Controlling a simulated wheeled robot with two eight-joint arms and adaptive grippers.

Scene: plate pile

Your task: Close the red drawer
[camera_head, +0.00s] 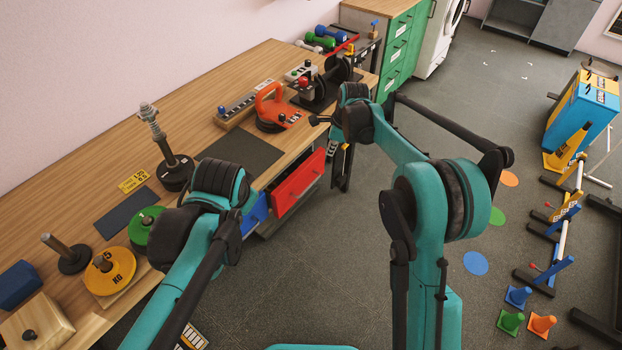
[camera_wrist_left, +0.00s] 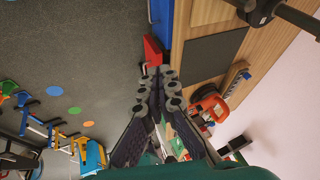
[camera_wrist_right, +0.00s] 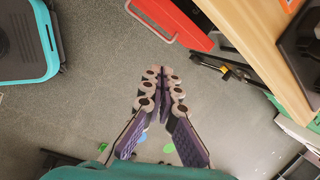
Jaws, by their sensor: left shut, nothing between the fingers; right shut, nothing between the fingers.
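The red drawer (camera_head: 298,184) stands pulled out from the front of the wooden workbench, with a pale handle on its face. In the right wrist view the drawer (camera_wrist_right: 180,22) shows at the top, its handle towards the left. My right gripper (camera_wrist_right: 162,76) is shut and empty, over the floor in that view, apart from the drawer's face in the picture. My left gripper (camera_wrist_left: 158,75) is shut and empty; the red drawer (camera_wrist_left: 153,50) appears just beyond its fingertips in the left wrist view. The gap between them is hard to judge. My arms hide the left fingertips in the head view.
A blue drawer (camera_head: 256,212) sits beside the red one. The workbench (camera_head: 205,103) carries weight plates, an orange tool (camera_head: 274,106) and a dark mat (camera_head: 240,151). Green cabinets (camera_head: 398,50) stand beyond. Open floor lies to the right, with cones and hurdles farther off.

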